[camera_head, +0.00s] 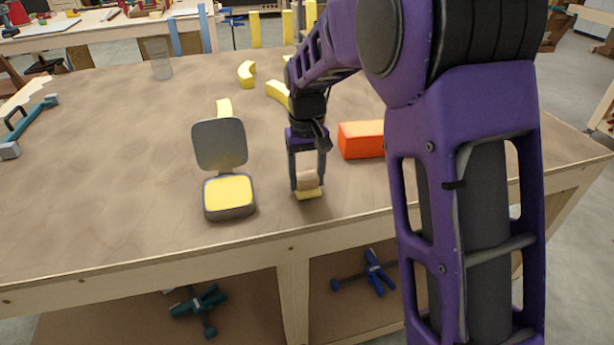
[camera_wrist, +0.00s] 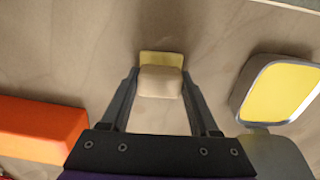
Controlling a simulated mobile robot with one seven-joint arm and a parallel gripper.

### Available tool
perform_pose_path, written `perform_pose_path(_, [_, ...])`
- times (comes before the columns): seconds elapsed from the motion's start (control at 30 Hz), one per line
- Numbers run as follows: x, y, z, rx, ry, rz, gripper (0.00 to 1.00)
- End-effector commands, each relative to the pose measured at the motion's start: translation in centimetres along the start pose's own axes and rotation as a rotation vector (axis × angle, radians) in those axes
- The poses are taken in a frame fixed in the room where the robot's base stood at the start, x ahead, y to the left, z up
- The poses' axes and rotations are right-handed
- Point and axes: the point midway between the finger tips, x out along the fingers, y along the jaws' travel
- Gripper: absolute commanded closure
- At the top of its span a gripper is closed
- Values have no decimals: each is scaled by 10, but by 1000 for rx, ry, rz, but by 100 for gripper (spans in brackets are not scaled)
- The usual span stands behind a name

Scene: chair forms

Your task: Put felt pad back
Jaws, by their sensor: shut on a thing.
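My gripper (camera_head: 307,183) points down over the near part of the table, right of a small grey chair form. Its two fingers are shut on a small beige block (camera_head: 307,178) with a yellow layer (camera_head: 308,194) below it. The block (camera_wrist: 160,82) and the yellow layer (camera_wrist: 161,58) also show in the wrist view. I cannot tell which part is the felt pad, or whether the yellow layer touches the table. The chair form (camera_head: 220,145) has a grey back and a yellow-topped seat (camera_head: 229,191); the seat (camera_wrist: 280,92) is at right in the wrist view.
An orange block (camera_head: 361,140) lies right of my gripper. A clear cup (camera_head: 160,58) stands at the back left.

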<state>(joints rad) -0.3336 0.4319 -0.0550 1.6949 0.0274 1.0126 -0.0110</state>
Motion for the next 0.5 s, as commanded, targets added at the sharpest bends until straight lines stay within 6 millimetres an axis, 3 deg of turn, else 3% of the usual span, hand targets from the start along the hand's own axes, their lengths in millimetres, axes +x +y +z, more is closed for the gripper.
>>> perform_pose_path(0.03, [3,0,0,0,-1,0,83])
perform_pose_path(0.07, [3,0,0,0,-1,0,36])
perform_pose_path(0.2, [2,0,0,0,-1,0,11])
perform_pose_path(0.5, [1,0,0,0,-1,0,8])
